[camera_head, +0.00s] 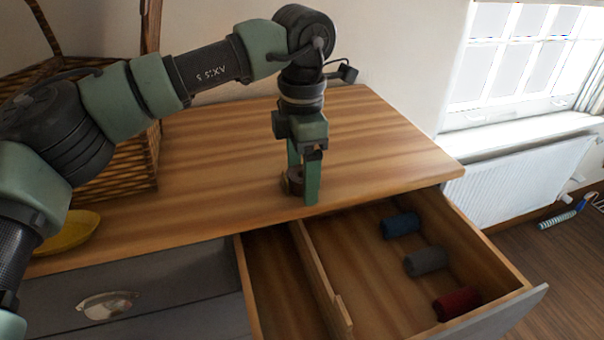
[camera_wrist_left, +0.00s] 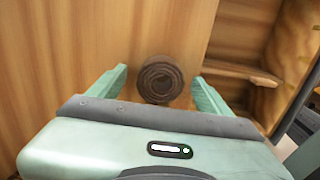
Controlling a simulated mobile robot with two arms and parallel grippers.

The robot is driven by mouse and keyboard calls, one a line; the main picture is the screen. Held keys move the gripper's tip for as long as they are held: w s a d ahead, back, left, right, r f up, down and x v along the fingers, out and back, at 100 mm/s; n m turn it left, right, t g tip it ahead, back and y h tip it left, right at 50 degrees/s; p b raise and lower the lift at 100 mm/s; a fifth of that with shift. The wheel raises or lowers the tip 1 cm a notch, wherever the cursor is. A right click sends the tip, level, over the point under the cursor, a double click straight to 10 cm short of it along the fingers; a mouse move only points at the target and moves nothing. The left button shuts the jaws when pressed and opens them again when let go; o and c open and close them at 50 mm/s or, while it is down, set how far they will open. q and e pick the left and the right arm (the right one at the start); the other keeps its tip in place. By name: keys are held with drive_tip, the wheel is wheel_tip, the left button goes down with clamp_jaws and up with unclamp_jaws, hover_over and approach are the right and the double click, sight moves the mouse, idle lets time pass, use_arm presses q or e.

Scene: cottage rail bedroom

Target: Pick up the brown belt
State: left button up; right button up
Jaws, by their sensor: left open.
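The brown belt (camera_head: 295,181) is a rolled coil on the wooden dresser top (camera_head: 390,140), near its front edge above the open drawer. In the left wrist view the coil (camera_wrist_left: 160,79) shows as dark rings between the two fingers. My left gripper (camera_head: 303,190) points down at the belt, with a finger in front that partly hides the coil in the head view. In the left wrist view the gripper (camera_wrist_left: 162,84) is open, with a gap between each finger and the belt. My right gripper is not in view.
An open drawer (camera_head: 318,270) below the dresser top has a wooden divider and holds blue (camera_head: 401,225), grey (camera_head: 426,261) and red (camera_head: 457,303) rolls. A wicker basket (camera_head: 120,172) and a yellow dish (camera_head: 68,232) stand at left. The dresser top right of the gripper is clear.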

use_arm(q)
drive_tip(key=shift+s, duration=0.1)
drive_tip(key=shift+c, duration=0.6)
drive_tip(key=shift+r, duration=0.1)
clamp_jaws()
